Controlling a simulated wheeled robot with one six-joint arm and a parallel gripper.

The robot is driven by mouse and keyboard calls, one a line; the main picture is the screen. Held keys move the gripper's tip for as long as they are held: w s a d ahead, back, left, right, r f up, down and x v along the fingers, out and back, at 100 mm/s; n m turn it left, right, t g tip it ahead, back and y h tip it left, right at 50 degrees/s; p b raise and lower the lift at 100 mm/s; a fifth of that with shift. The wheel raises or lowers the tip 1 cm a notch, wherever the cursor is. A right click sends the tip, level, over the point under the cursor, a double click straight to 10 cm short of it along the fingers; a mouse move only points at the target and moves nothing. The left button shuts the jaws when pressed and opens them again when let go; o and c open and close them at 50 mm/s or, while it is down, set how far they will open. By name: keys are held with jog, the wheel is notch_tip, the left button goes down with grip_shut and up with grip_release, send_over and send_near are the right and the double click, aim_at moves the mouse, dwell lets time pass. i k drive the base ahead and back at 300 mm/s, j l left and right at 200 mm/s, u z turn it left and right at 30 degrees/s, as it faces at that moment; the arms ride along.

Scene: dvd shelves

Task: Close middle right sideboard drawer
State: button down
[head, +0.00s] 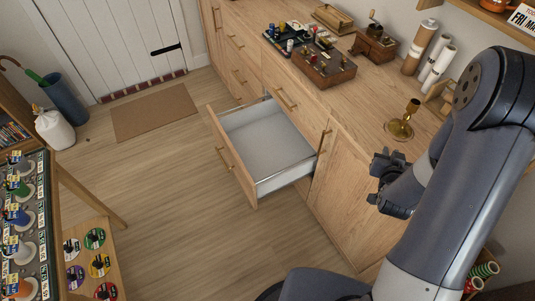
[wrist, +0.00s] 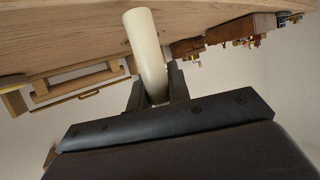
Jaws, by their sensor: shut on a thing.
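The sideboard drawer (head: 236,172) stands pulled far out in the head view, its pale interior empty and its brass-handled wooden front facing the floor area at left. The sideboard (head: 350,190) runs diagonally behind it. My gripper (head: 381,178) is to the right of the drawer, beside the sideboard's front edge and apart from the drawer. In the wrist view, it is shut on a cream, candle-like rod (wrist: 147,45) between its two fingers. The rod cannot be made out in the head view.
A brass candlestick (head: 401,124) stands on the sideboard top near my gripper. A wooden box with knobs (head: 323,68), a coffee grinder (head: 374,43) and paper rolls (head: 430,55) stand farther back. The floor (head: 170,200) left of the drawer is clear.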

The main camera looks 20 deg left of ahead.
aim_at(252, 157)
jog(key=j+u, duration=0.1)
jog(key=u, duration=1.45)
jog(key=i+u, duration=0.1)
jog(key=i, duration=0.5)
jog(key=i+l+u, duration=0.1)
jog(key=i, duration=0.5)
jog(key=l, duration=0.05)
